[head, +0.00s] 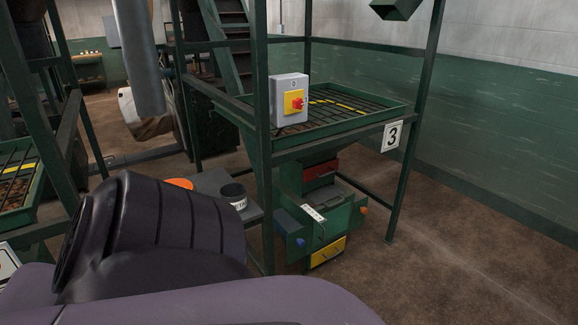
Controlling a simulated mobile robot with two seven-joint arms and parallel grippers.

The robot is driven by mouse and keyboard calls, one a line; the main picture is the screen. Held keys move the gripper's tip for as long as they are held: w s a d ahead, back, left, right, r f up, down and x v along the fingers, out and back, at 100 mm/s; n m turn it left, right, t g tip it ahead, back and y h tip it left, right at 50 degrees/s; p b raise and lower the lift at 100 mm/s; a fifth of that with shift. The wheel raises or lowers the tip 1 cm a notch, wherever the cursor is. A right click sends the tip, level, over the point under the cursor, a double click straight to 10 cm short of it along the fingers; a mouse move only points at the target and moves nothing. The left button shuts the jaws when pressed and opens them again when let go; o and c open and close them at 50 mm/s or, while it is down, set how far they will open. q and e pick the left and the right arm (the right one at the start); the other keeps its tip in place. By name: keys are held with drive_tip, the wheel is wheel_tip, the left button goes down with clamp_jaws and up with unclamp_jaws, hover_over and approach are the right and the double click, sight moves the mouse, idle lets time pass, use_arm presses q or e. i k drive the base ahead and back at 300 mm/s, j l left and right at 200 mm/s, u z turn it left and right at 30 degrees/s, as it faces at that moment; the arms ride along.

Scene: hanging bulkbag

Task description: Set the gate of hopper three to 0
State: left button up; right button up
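Hopper three (350,130) is a green grated hopper on a green frame, with a white number 3 sign (392,135) on its right front corner. Below it is a green outlet box (335,215) with a small white marked plate (313,214) on its front; its marks are too small to read. A red part (320,172), a yellow part (327,251), a blue knob and an orange knob show around the outlet. I cannot tell the gate's setting. My dark and purple arm fills the lower left; neither gripper is in view.
A grey switch box (289,99) with a red knob on yellow is on the front post. A small grey table (215,182) holds a dark cup (234,195) and an orange disc. Another grated hopper (18,180) stands left. Brown floor at right is clear.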

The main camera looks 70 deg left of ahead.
sight(319, 196)
drive_tip(key=u, duration=1.95)
drive_tip(key=i+l, duration=0.45)
drive_tip(key=i, duration=0.15)
drive_tip(key=i+l, duration=0.95)
drive_tip(key=i, duration=0.2)
drive_tip(key=i+l, duration=0.45)
drive_tip(key=i, duration=0.15)
